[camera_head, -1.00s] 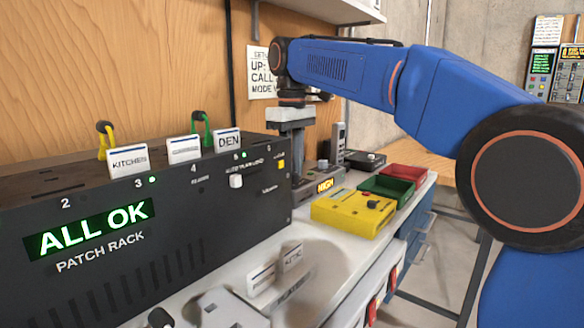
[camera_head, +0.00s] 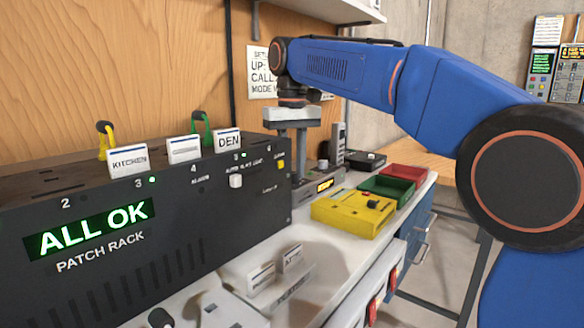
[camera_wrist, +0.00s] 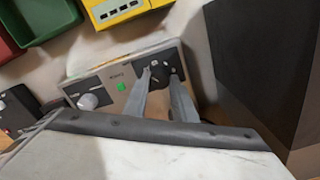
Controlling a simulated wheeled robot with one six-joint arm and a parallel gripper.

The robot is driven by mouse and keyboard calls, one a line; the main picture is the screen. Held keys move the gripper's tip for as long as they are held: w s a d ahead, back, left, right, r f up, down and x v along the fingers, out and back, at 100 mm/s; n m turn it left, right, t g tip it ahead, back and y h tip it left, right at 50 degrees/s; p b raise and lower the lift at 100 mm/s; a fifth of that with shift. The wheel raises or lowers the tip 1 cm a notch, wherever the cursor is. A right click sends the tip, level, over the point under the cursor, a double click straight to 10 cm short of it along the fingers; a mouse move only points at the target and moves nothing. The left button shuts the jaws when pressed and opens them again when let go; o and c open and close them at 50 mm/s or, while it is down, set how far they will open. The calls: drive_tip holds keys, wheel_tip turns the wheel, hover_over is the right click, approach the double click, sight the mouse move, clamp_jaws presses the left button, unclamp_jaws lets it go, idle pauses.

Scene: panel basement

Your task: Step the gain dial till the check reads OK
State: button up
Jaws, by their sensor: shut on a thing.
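The grey gain unit (camera_head: 302,192) stands behind the right end of the patch rack, its small amber display (camera_head: 325,184) lit but too small to read surely. In the wrist view the unit's panel (camera_wrist: 115,77) carries a black dial (camera_wrist: 158,73), a green lamp (camera_wrist: 122,87) and a pale knob (camera_wrist: 90,101). My gripper (camera_wrist: 161,80) has its two fingers on either side of the black dial, shut on it. In the head view my gripper (camera_head: 297,178) points straight down over the unit; the dial is hidden there.
The black patch rack (camera_head: 150,235) reads ALL OK and fills the left. A yellow box (camera_head: 345,215), a green tray (camera_head: 388,188) and a red tray (camera_head: 405,173) sit right of the unit.

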drive_tip(key=o, duration=1)
drive_tip(key=shift+o, duration=0.2)
drive_tip(key=shift+r, duration=3.8)
